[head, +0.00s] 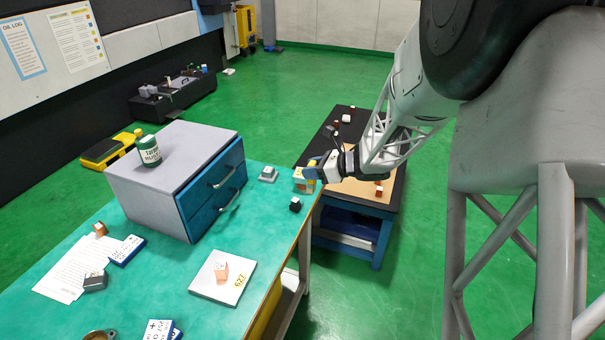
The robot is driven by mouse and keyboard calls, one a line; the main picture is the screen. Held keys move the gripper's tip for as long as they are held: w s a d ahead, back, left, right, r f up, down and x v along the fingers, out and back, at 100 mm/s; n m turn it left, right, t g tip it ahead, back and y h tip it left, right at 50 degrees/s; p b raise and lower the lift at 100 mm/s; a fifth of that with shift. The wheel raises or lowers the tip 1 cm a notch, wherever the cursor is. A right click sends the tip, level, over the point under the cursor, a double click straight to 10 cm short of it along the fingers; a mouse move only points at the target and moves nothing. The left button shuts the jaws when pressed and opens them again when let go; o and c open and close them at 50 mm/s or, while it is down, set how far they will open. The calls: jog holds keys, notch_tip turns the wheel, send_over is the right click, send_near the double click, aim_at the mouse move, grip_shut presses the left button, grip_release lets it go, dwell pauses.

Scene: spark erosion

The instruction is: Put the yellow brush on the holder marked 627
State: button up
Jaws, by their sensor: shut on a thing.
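My gripper (318,170) is at the end of the arm, over the right edge of the green table. It is shut on a small yellow and tan block, which I take for the yellow brush (302,184); the fingers partly hide it. A pale flat plate (207,286) with yellow digits, seen at an angle and looking like 627, lies nearer on the table, to the lower left of my gripper.
A grey cabinet with blue drawers (212,190) stands left of my gripper, with a green tin (149,151) on top. A small grey block (268,174) and a black block (295,204) lie near the gripper. A low side table (350,229) is beyond the edge.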

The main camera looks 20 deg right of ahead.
jog(key=shift+w, duration=0.1)
jog(key=w+d, duration=0.2)
jog(key=w, duration=0.5)
jog(key=w+d+f, duration=0.1)
jog(key=w, duration=0.7)
jog(key=shift+w+d+f, duration=0.2)
jog(key=shift+d+f, duration=0.05)
jog(key=shift+d, duration=0.15)
jog(key=shift+f, duration=0.1)
jog(key=shift+f, duration=1.65)
jog(key=shift+f, duration=0.15)
jog(key=o, duration=0.9)
